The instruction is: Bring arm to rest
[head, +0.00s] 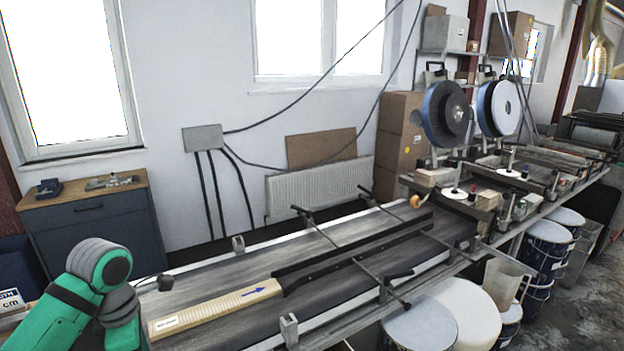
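Part of my green and grey arm shows at the lower left of the head view, in front of the conveyor's near end. My gripper is not in the frame, so I cannot see whether it is open or shut or holds anything. The arm is bent at a rounded grey joint and covers part of the conveyor (340,235) behind it.
A cream board with a blue arrow (215,308) lies on the conveyor. Metal rods and clamps (383,275) stand above the belt. A dark cabinet (90,220) is behind my arm at left. Lidded drums (420,325) stand below the conveyor's right side.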

